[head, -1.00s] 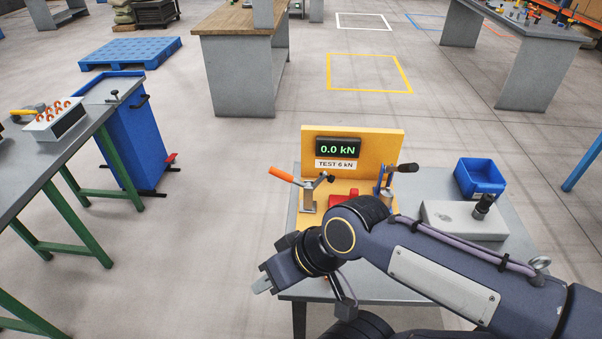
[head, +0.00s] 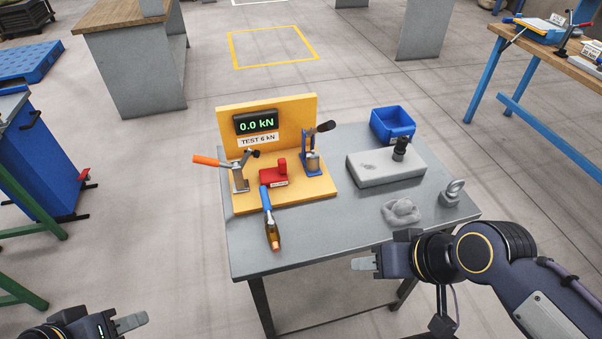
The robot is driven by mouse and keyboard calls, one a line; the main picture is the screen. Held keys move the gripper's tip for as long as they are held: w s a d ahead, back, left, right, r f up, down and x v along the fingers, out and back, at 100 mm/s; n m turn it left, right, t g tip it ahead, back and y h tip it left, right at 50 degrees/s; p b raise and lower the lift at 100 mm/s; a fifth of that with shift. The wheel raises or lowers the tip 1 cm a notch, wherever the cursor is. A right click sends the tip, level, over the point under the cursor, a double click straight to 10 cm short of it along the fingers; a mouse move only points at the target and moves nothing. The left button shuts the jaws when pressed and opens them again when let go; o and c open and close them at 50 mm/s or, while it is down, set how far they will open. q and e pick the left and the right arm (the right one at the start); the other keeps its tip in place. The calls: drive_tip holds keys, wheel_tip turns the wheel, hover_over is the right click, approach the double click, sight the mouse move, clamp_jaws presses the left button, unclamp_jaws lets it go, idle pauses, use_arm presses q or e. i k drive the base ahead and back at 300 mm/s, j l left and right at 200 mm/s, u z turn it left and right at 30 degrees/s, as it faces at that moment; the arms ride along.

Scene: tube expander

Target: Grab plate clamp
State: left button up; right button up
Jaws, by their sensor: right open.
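Two toggle clamps stand on the yellow fixture (head: 305,185) on the grey table: one with an orange handle (head: 238,178) at its left, and a blue one with a black handle (head: 313,160) at its right. I cannot tell which thing is the plate clamp; a small grey metal piece with a ring (head: 452,192) also stands at the table's right edge. My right gripper (head: 365,263) is open and empty, in front of the table's front edge, pointing left. My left gripper (head: 132,322) is low at the bottom left, clear of the table; its opening is not clear.
A red block (head: 273,175) sits between the clamps. A blue-handled tool with a copper tip (head: 270,225) lies at the table's front left. A grey block with a black knob (head: 385,167), a crumpled grey cloth (head: 401,212) and a blue bin (head: 392,124) are at the right.

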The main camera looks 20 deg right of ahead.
sight(276, 176)
drive_tip(key=z, duration=0.35)
drive_tip(key=i+j+z, duration=0.15)
drive_tip(key=j, duration=0.3)
drive_tip(key=i+j+z, duration=0.2)
drive_tip(key=j, duration=0.3)
drive_tip(key=j+z, duration=0.15)
drive_tip(key=j, duration=0.3)
drive_tip(key=i+j+z, duration=0.15)
drive_tip(key=j, duration=0.2)
drive_tip(key=i+j+z, duration=0.1)
drive_tip(key=j, duration=0.25)
drive_tip(key=i+j+z, duration=0.15)
drive_tip(key=j, duration=0.2)
drive_tip(key=i+j+z, duration=0.1)
drive_tip(key=j, duration=0.3)
